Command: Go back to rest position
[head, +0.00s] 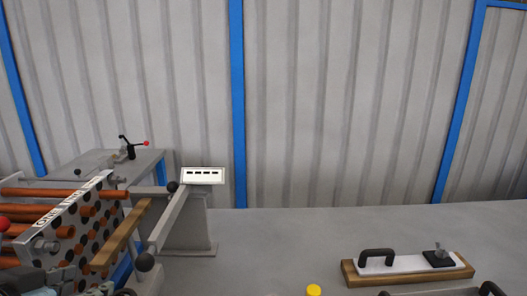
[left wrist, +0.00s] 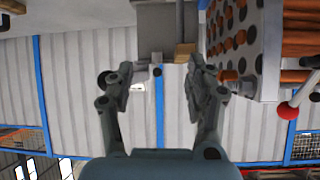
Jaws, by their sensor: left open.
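My left gripper (head: 75,289) shows only partly at the bottom left of the head view, in front of the perforated tube plate. The left wrist view shows the same gripper (left wrist: 161,68) with its two dark fingers spread apart and nothing between them. That view is upside down, with the shell's drilled plate (left wrist: 235,40) and orange-brown tubes (left wrist: 288,30) beside the right finger. In the head view the flanged shell's plate (head: 70,222) holds rows of orange-brown tubes (head: 35,192).
A grey stand with a white label panel (head: 203,175) is right of the tubes. A wooden bar (head: 122,235) juts near the plate. On the grey surface lie a wood-based board with a black handle (head: 377,256) and a yellow cap (head: 314,290). The surface's middle is clear.

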